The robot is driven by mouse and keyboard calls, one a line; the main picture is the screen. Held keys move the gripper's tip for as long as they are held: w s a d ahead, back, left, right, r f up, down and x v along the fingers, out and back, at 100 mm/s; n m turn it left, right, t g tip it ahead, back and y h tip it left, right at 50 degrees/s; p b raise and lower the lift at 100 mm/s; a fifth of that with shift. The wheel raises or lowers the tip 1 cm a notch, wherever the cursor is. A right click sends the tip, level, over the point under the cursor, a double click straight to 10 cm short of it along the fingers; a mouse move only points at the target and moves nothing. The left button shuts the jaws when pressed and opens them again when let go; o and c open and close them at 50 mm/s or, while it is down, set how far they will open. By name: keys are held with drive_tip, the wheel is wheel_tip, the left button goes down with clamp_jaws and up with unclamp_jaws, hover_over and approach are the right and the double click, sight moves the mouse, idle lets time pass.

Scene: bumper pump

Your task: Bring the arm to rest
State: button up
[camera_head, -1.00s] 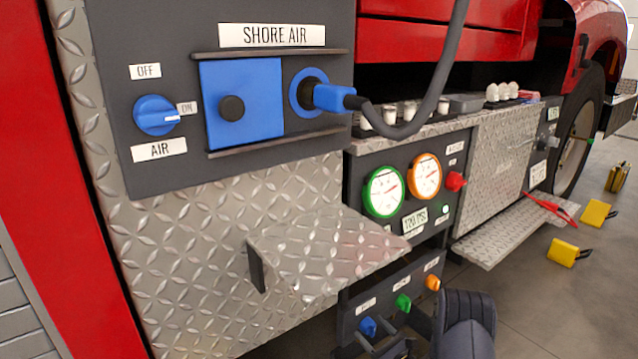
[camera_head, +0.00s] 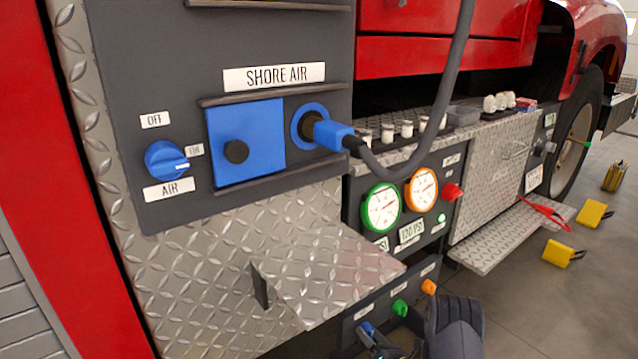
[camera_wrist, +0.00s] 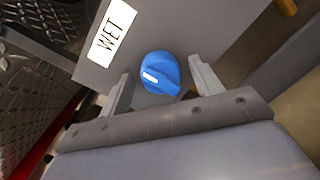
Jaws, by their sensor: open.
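My gripper (camera_head: 384,345) is low in the head view, in front of the lower valve panel (camera_head: 385,308) under the diamond-plate step. The wrist view shows my gripper (camera_wrist: 161,70) open, its two fingers on either side of a blue knob (camera_wrist: 160,75) with a white mark. I cannot tell whether the fingers touch the knob. A "WET" label (camera_wrist: 111,32) is beside it. The blue knob (camera_head: 366,328) also shows in the head view, partly hidden by my gripper. My dark arm link (camera_head: 455,325) rises at the bottom edge.
The diamond-plate step (camera_head: 325,270) juts out above and left of my gripper. A green knob (camera_head: 399,308) and orange knob (camera_head: 429,287) are close by. A grey hose (camera_head: 452,75) loops from the shore air plug. Yellow chocks (camera_head: 592,213) lie on open floor at right.

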drive_tip(key=shift+r+m+p, duration=0.15)
drive_tip(key=shift+m+p, duration=0.3)
drive_tip(key=shift+m, duration=0.25)
drive_tip(key=shift+v, duration=1.05)
